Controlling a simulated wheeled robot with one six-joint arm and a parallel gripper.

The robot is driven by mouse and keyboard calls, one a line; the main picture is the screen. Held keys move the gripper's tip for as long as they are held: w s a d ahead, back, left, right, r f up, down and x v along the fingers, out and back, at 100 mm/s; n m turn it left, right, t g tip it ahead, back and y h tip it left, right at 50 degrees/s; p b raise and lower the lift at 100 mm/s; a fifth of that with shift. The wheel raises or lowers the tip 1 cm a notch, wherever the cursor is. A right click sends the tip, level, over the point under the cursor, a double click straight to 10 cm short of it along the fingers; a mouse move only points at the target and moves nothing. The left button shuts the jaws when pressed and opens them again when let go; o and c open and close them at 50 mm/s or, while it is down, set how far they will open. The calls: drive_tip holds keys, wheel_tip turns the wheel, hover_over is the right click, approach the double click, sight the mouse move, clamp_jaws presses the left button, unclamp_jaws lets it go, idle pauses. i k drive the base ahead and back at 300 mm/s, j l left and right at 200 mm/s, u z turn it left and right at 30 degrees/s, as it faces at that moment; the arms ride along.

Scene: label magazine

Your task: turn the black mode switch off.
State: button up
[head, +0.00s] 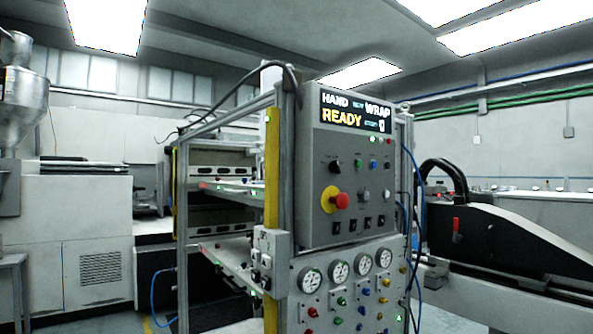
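A grey control panel (308,215) faces me on a metal frame, right of the middle in the head view. A black rotary knob (335,166) sits at its upper left, below the display, and looks like the mode switch. Its pointer and label are too small to read. Several small black switches (352,224) line the panel's lower part; their positions cannot be told. My gripper is not in view, and nothing is seen touching the panel.
A red stop button (341,201) on a yellow ring is just below the knob. The display (355,109) reads "HAND WRAP READY". Gauges (339,271) and coloured knobs sit below. A yellow post (271,170) and hanging cables flank the panel. A black machine (490,230) stands at right.

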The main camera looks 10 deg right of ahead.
sight(334, 166)
drive_tip(key=i+l+u, duration=0.5)
drive_tip(key=i+l, duration=0.5)
drive_tip(key=i, duration=0.15)
drive_tip(key=l+u, duration=0.1)
drive_tip(key=l, duration=0.95)
drive_tip(key=l+u, duration=0.1)
drive_tip(key=l, duration=0.95)
drive_tip(key=k, duration=0.05)
